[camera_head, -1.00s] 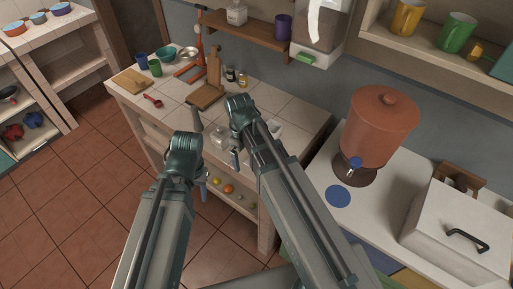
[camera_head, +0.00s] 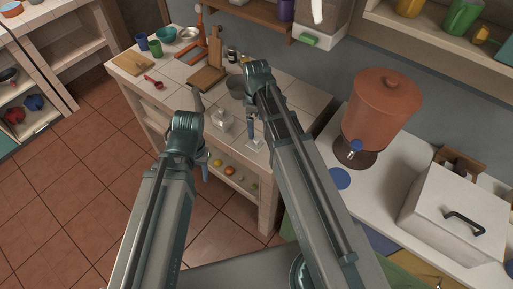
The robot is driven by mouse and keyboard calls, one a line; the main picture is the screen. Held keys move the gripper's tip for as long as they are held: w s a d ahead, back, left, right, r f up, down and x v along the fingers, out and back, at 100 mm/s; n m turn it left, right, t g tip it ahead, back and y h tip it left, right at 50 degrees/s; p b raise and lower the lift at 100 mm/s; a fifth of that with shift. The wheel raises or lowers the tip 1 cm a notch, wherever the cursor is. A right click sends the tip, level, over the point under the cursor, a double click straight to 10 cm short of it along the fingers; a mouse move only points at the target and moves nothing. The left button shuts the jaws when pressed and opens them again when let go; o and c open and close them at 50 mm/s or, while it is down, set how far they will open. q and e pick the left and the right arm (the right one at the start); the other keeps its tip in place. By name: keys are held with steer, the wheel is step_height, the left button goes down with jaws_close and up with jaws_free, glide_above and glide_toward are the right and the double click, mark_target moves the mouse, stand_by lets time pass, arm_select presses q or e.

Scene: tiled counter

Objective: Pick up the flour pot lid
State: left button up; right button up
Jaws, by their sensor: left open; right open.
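A small pale, see-through pot (camera_head: 222,123) stands on the tiled counter (camera_head: 180,103) between my two grippers. A rounded top with a small knob seems to sit on it; I cannot tell for sure that this is the flour pot lid. My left gripper (camera_head: 201,135) is open and empty, to the left of the pot. My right gripper (camera_head: 250,124) is open and empty to the right of it, partly hidden by its own arm. Neither gripper visibly touches the pot.
A dark grey bowl (camera_head: 236,86) stands behind the pot. A wooden board (camera_head: 207,79), small bottles, cups and a red spoon (camera_head: 153,82) are farther back. A clay water dispenser (camera_head: 380,110) and a white box (camera_head: 455,215) stand on the right counter.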

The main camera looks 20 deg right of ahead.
mark_target(257, 139)
steer(key=shift+f+b, duration=1.45)
steer(key=shift+f, duration=0.55)
steer(key=f+b, duration=0.5)
steer(key=shift+s+f, duration=0.15)
steer(key=shift+s, duration=0.05)
steer(key=shift+c, duration=0.3)
steer(key=c, duration=1)
